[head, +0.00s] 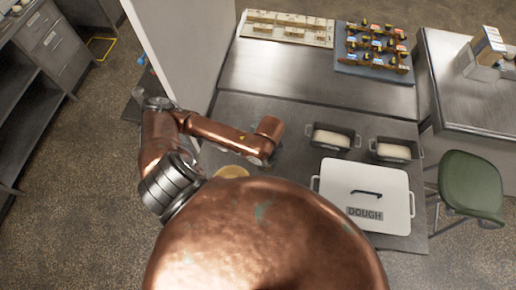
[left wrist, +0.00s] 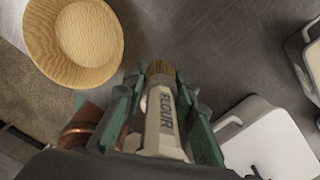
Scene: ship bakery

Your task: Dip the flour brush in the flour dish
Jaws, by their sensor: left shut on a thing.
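The flour brush (left wrist: 163,125) has a pale handle marked FLOUR and tan bristles. My left gripper (left wrist: 162,98) is shut on it, with a green finger on each side of the handle, and the bristles point away from the wrist. A round wooden dish (left wrist: 72,42) lies at the upper left of the left wrist view, apart from the bristles. In the head view, part of the dish (head: 232,171) shows behind my copper body. There my left gripper (head: 268,160) is mostly hidden by its own wrist, and the brush cannot be made out. My right gripper is not in view.
A white bin marked DOUGH (head: 365,190) stands right of the dish on the metal counter (head: 262,106). Two loaf tins (head: 332,139) with dough stand behind it. A blue-grey tray (head: 372,66) of small items is at the back. A white wall panel (head: 185,50) rises behind my left arm.

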